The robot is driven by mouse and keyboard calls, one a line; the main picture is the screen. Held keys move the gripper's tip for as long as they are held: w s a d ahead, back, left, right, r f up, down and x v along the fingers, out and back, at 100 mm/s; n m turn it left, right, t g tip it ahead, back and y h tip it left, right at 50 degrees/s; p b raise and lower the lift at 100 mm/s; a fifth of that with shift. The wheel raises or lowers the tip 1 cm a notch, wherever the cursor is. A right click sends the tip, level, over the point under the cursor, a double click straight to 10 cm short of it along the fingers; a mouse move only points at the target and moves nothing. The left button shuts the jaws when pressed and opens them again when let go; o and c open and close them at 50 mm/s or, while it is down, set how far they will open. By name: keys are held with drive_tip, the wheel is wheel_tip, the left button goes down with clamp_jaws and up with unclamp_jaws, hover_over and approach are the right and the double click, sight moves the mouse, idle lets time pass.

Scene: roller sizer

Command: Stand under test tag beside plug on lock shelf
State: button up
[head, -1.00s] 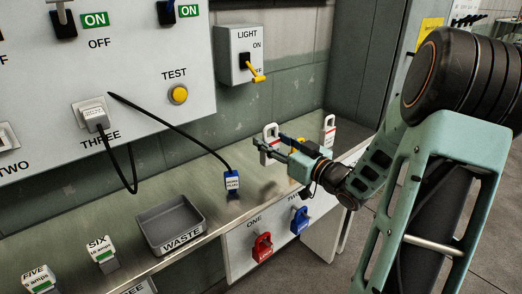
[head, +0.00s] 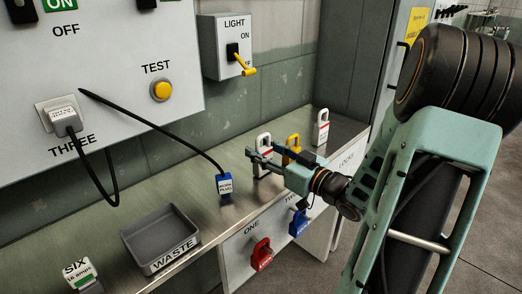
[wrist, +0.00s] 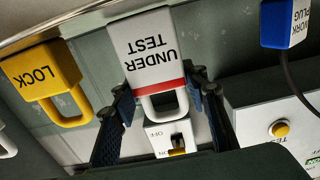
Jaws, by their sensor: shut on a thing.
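The white under test tag, with a red stripe and a hasp loop, shows large in the wrist view (wrist: 148,50), upside down there. It is also in the head view (head: 263,141), upright over the metal lock shelf (head: 190,200). My gripper (head: 256,160) is shut on the tag, its fingers on either side near the loop (wrist: 160,108). I cannot tell whether the tag's base touches the shelf. The blue work plug (head: 224,185) stands on the shelf to the left of the tag, apart from it, with its black cable; it also shows in the wrist view (wrist: 285,25).
A yellow lock (head: 292,143) stands close to the right of the tag, and another white tag (head: 320,128) further right. A grey waste tray (head: 160,238) lies left of the plug. Red (head: 262,255) and blue (head: 298,222) locks hang on the shelf's front.

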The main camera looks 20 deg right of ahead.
drive_tip(key=shift+f, duration=0.2)
drive_tip(key=o, duration=1.2)
drive_tip(key=shift+r, duration=0.15)
drive_tip(key=shift+s+d, duration=0.15)
drive_tip(key=shift+s, duration=0.1)
drive_tip(key=p+v, duration=0.1)
drive_tip(key=v, duration=1)
drive_tip(key=shift+s+r, duration=0.1)
drive_tip(key=shift+s, duration=0.15)
